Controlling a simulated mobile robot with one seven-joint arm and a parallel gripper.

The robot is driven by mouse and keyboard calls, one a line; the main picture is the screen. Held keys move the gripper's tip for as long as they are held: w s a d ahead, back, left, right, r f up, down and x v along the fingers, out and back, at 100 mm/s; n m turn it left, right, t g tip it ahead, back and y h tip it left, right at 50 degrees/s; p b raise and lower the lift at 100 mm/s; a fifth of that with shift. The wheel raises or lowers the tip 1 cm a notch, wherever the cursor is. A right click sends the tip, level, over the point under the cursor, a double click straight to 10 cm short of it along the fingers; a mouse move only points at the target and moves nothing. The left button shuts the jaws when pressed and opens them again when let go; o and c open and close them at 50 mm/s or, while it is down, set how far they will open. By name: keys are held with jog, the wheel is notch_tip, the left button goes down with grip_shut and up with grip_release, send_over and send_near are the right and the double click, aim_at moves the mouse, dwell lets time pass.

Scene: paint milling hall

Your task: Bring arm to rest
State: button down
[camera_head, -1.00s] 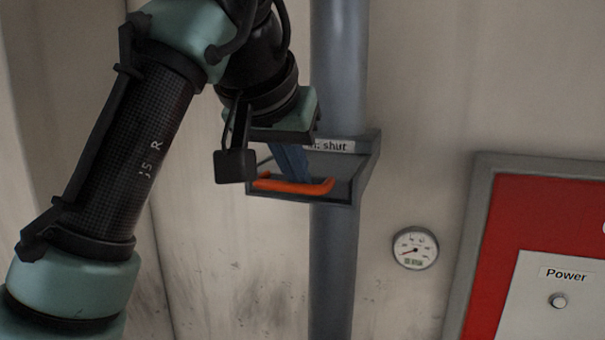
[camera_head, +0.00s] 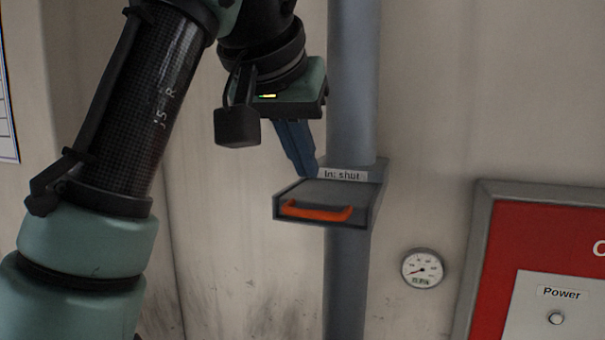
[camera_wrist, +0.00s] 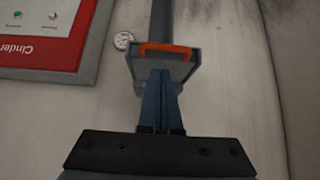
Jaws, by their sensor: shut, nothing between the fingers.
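My gripper (camera_head: 309,170) hangs from the arm at upper centre in the head view, its blue fingers together and empty. The fingertips are just above and left of a grey slide box with an orange handle (camera_head: 316,211), labelled "In: shut" (camera_head: 343,175), on a vertical pipe. I cannot tell whether the fingertips touch the box. In the wrist view the closed fingers (camera_wrist: 160,75) point at the box, with the orange handle (camera_wrist: 166,48) just beyond their tips.
The grey vertical pipe (camera_head: 352,90) runs behind the box. A round gauge (camera_head: 422,268) is on the wall to its right. A red panel with a grey frame and a "Power" button (camera_head: 556,318) is at lower right.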

jog(key=shift+s+d+r, duration=0.1)
jog(key=shift+r, duration=0.05)
jog(key=w+d+f+t+h+b, duration=0.3)
jog(key=d+f+t+h+b, duration=0.1)
jog(key=d+f+t+b, duration=0.4)
jog(key=s+a+f+n+t+y+b, duration=0.1)
jog(key=s+a+t+y+b, duration=0.2)
jog(key=s, duration=0.6)
jog(key=s+a+f+n+t+y+b, duration=0.1)
jog(key=s+a+n+t+y+b, duration=0.1)
jog(key=s+t+b, duration=0.4)
jog(key=s+a+t+y, duration=0.1)
jog(key=s+t, duration=0.1)
jog(key=s, duration=0.1)
jog(key=shift+s+f+b, duration=0.3)
jog(key=shift+a, duration=0.1)
